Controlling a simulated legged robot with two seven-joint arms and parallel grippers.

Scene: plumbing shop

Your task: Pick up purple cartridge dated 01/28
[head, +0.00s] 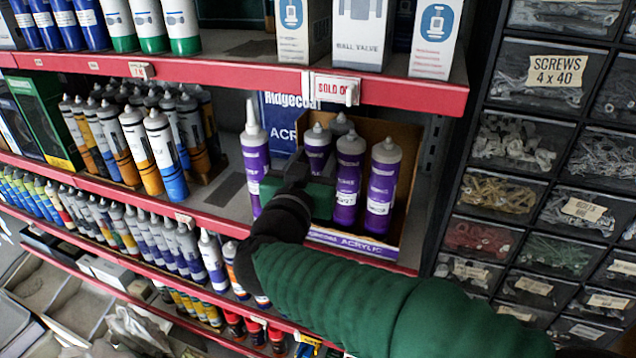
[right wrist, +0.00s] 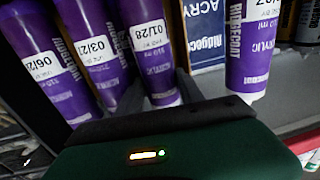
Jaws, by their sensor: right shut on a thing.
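The purple cartridge dated 01/28 (right wrist: 150,50) is between the dark fingers of my right gripper in the right wrist view. In the head view this cartridge (head: 317,149) stands upright at the left of an open carton (head: 355,243), its lower part hidden by the gripper. My right gripper (head: 298,172) is shut on it; I cannot tell whether its base is off the carton floor. Beside it are purple cartridges with labels starting 03/2 (right wrist: 98,45) and 06/2 (right wrist: 45,65). My left gripper is not in view.
Another purple cartridge (head: 254,155) stands left of the carton, near the gripper. A red-edged shelf (head: 230,80) with a sold-out tag runs above. White and orange cartridges (head: 136,145) crowd the left. Screw drawers (head: 530,135) stand at the right.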

